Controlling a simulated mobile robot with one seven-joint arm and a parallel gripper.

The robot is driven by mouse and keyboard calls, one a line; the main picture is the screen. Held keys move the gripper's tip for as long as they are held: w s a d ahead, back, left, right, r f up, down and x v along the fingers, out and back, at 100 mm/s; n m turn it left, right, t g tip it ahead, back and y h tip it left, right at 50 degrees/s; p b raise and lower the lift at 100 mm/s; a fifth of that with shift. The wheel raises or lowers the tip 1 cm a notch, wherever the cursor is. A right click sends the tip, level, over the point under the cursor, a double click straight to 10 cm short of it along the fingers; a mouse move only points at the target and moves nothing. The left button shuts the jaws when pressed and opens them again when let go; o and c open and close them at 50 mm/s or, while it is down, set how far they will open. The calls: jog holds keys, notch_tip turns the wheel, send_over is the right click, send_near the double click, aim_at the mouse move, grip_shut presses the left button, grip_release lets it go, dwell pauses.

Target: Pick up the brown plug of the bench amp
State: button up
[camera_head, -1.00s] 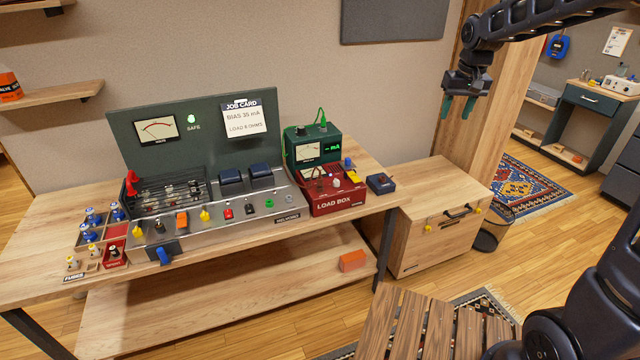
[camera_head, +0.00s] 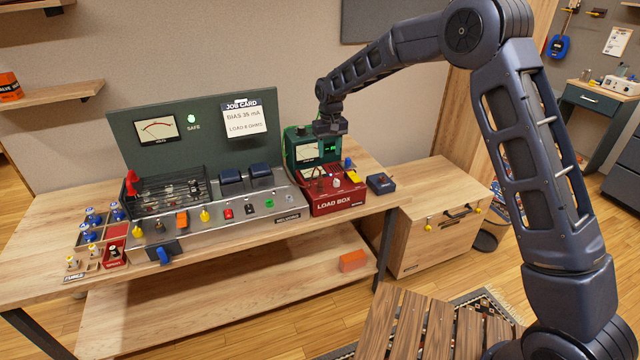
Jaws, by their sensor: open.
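The bench amp (camera_head: 222,222) is a long grey chassis on the workbench, with a row of small coloured plugs or knobs along its front. An orange-brown piece (camera_head: 182,220) and a small dark piece (camera_head: 159,227) stand in this row towards the left. I cannot tell which of them is the brown plug. My gripper (camera_head: 329,143) hangs in front of the green meter box, right of and above the row, apart from these pieces. It is open and holds nothing that I can see. Its fingers are hard to make out against the green box.
A fuse tray (camera_head: 88,262) lies at the left. A wire cage (camera_head: 165,194) rises behind the left part of the row.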

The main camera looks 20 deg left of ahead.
aim_at(320, 176)
jog(key=a+f, duration=0.1)
jog(key=s+a+f, duration=0.1)
jog(key=a, duration=0.1)
jog(key=shift+s+f, duration=0.2)
jog(key=shift+f, duration=0.15)
jog(key=f, duration=1)
jog(key=shift+w+f, duration=0.2)
jog(key=shift+f, duration=0.1)
jog(key=shift+c, duration=0.3)
grip_shut()
